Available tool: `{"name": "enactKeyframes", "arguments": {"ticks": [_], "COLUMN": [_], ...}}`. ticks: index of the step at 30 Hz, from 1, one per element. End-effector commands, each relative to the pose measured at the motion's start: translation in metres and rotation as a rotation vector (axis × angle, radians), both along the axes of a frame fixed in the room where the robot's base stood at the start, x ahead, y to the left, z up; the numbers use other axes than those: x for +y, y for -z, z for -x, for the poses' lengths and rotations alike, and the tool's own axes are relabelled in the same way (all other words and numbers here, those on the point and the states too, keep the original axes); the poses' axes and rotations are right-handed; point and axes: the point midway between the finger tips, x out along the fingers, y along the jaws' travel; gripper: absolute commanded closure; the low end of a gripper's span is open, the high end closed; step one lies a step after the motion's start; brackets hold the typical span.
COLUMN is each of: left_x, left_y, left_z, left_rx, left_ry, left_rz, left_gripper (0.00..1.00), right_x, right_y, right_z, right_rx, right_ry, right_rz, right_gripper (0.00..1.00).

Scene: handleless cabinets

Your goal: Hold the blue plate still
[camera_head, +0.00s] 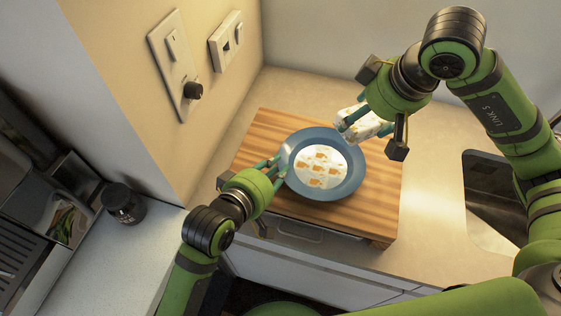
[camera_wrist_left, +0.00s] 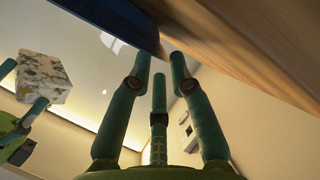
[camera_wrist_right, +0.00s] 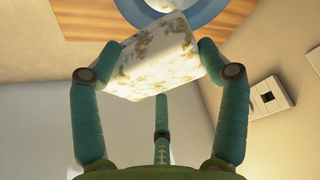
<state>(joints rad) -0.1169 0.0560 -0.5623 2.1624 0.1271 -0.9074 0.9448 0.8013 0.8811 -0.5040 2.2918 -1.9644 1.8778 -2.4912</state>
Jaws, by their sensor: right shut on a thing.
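The blue plate (camera_head: 351,184) lies on the wooden board, with a white centre marked by orange-brown patches. My left gripper (camera_head: 279,170) is at the plate's left rim. In the left wrist view, its fingertips (camera_wrist_left: 160,54) are a small gap apart beside the dark blue plate edge (camera_wrist_left: 135,15); whether they clamp the rim is unclear. My right gripper (camera_head: 362,128) is shut on a white, brown-stained sponge-like block (camera_head: 359,119) near the plate's upper right edge. The block also shows between the fingers in the right wrist view (camera_wrist_right: 155,62).
The wooden board (camera_head: 262,131) rests on the pale counter (camera_head: 423,210). A sink (camera_head: 490,195) is at the right. A dark jar (camera_head: 122,203) stands on the left counter. Wall switches (camera_head: 175,62) are at the upper left. Counter right of the board is clear.

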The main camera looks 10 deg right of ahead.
Motion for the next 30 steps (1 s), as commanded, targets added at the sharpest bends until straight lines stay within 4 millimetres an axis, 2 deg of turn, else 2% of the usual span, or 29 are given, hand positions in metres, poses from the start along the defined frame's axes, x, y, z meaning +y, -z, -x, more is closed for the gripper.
{"name": "enactKeyframes", "arguments": {"ticks": [6, 17, 18, 19, 30], "left_x": [-0.014, -0.017, -0.017, -0.017, -0.017], "left_y": [0.01, 0.012, 0.012, 0.012, 0.012], "left_z": [-0.017, -0.021, -0.021, -0.021, -0.021], "left_rx": [0.0, -0.001, -0.001, -0.001, -0.001], "left_ry": [0.0, 0.0, 0.0, 0.0, 0.0], "left_rz": [0.001, 0.001, 0.001, 0.001, 0.001], "left_gripper": [0.79, 0.79, 0.87, 0.99, 1.0], "right_x": [0.0, 0.0, 0.0, 0.0, 0.0], "right_y": [0.0, 0.0, 0.0, 0.0, 0.0], "right_z": [0.0, 0.0, 0.0, 0.0, 0.0], "right_rx": [0.0, 0.0, 0.0, 0.0, 0.0], "right_ry": [0.0, 0.0, 0.0, 0.0, 0.0], "right_rz": [0.0, 0.0, 0.0, 0.0, 0.0], "right_gripper": [0.51, 0.51, 0.51, 0.51, 0.51]}}
